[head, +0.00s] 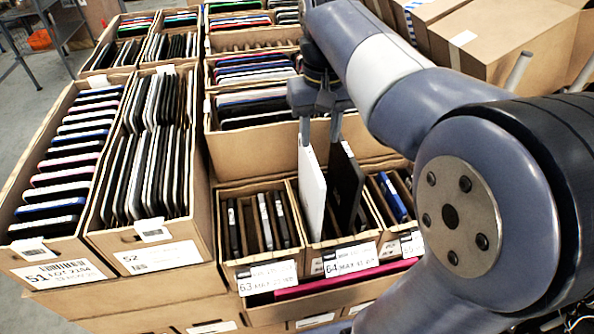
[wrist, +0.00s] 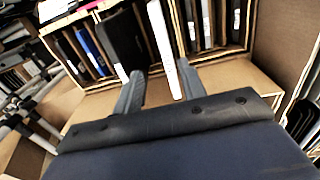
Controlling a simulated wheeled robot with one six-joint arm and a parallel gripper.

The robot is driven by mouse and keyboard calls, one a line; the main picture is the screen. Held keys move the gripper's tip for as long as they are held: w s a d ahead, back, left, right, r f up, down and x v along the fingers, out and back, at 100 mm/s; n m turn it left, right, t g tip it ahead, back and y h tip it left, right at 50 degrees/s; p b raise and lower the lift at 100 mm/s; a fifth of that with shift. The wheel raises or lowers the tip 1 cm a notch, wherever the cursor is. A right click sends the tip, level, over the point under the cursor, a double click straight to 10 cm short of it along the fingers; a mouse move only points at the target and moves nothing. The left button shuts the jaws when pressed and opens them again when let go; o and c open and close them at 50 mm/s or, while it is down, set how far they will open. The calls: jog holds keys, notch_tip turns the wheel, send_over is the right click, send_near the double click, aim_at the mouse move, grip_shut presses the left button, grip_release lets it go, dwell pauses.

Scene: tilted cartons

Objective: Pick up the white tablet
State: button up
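The white tablet (head: 311,195) stands upright in the carton labelled 64 (head: 345,257), rising well above its front wall. A black tablet (head: 346,185) stands just right of it in the head view. My gripper (head: 320,138) points down at their top edges with its fingers apart. In the wrist view the white tablet (wrist: 161,40) reaches into the gap of my gripper (wrist: 158,85), close to the right finger. The black tablet (wrist: 122,40) lies by the left finger there. I cannot tell whether either finger touches a tablet.
The carton labelled 63 (head: 266,276) with several dark devices stands to the left. A carton with blue items (head: 393,197) stands to the right. Long cartons full of tablets (head: 62,243) fill the left side. A taller carton wall (head: 255,152) rises behind.

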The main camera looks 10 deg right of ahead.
aim_at(312, 155)
jog(key=shift+w+r, duration=0.2)
jog(key=shift+w, duration=0.45)
jog(key=shift+w+a+f, duration=0.1)
jog(key=shift+w+f, duration=0.05)
notch_tip(312, 155, down, 5)
jog(key=shift+r, duration=0.15)
jog(key=shift+w+a+f+p, duration=0.1)
jog(key=shift+a+f+p, duration=0.1)
jog(key=shift+f, duration=1.2)
jog(key=shift+w+a+f+p, duration=0.1)
jog(key=shift+f+p, duration=0.1)
jog(key=shift+f, duration=1.2)
jog(key=shift+r, duration=0.1)
grip_shut()
